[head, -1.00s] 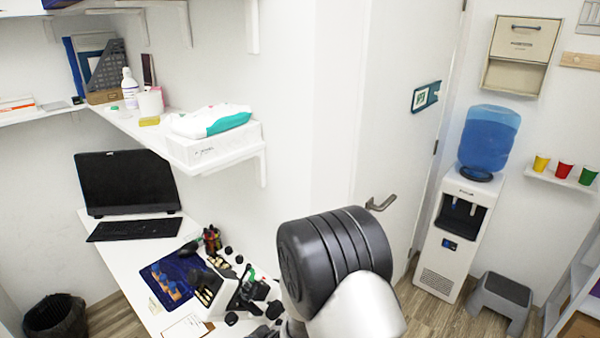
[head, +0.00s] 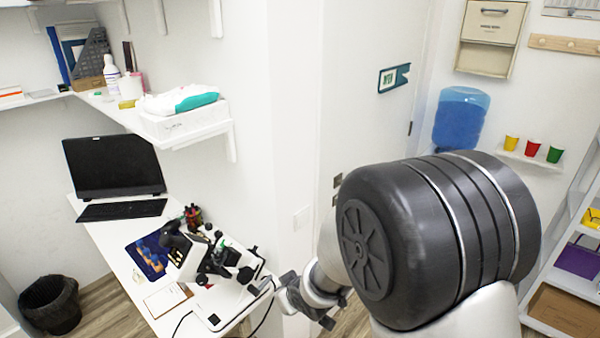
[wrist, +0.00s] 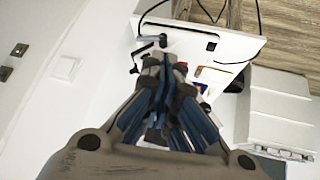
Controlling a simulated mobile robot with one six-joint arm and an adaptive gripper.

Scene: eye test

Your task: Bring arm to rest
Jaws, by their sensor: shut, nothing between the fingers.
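My gripper (wrist: 163,72) shows in the wrist view, its bluish fingers drawn together with nothing held between them. Beyond the fingers in that view is the white desk (wrist: 215,42) with small dark items, partly hidden by the fingers. In the head view my arm's large black joint fills the lower right. My thinner grey links reach left from it, close to the right end of the desk (head: 105,235). The fingertips are too small to make out clearly there.
A shelf (head: 190,135) overhangs the desk. A wall switch (wrist: 64,67) is near my gripper. A water cooler bottle (head: 460,118), cups (head: 532,148) and a bin (head: 52,303) stand farther off.

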